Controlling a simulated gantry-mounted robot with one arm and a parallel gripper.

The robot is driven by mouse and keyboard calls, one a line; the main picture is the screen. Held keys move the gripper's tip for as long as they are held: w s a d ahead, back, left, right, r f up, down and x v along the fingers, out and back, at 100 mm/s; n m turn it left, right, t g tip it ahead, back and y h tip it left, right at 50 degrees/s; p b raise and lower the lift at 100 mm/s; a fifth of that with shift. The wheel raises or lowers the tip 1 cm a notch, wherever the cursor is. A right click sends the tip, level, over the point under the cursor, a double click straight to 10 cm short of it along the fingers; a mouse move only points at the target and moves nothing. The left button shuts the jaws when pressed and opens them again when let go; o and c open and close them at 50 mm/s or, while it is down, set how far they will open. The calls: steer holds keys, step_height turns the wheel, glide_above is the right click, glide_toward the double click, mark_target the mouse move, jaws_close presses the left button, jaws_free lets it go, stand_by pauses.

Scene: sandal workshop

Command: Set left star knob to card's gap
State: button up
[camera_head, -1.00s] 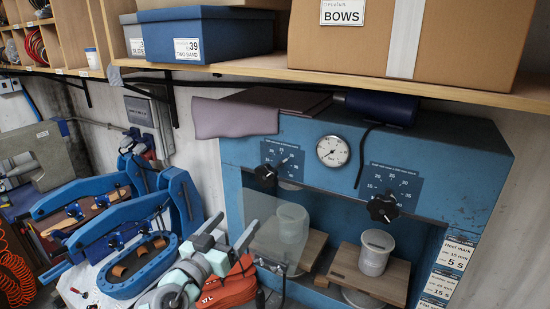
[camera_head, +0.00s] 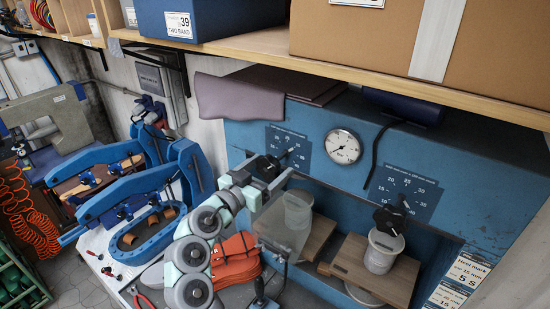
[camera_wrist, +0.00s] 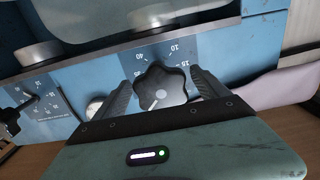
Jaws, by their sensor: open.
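The left star knob (camera_head: 268,166) is black and sits on a numbered dial plate (camera_head: 291,148) on the blue press. In the wrist view the knob (camera_wrist: 160,84) lies between my two open fingers; I cannot tell whether they touch it. A small pale mark shows on its face, but its setting cannot be read surely. My gripper (camera_wrist: 160,97) also shows in the head view (camera_head: 268,182), just below the knob. The card (camera_head: 466,272) at the press's right edge reads "Heel mark" and "5 S"; its millimetre figure is too small to read surely.
A second star knob (camera_head: 390,219) sits on the right dial plate (camera_head: 408,191). A round gauge (camera_head: 343,147) is between the plates. Below are wooden boards (camera_head: 378,262) with pale cylinders. An orange bundle (camera_head: 236,259) lies beside my arm. The wooden shelf (camera_head: 330,65) overhangs the press.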

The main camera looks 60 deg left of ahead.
steer(key=shift+x, duration=1.4)
steer(key=c, duration=1.4)
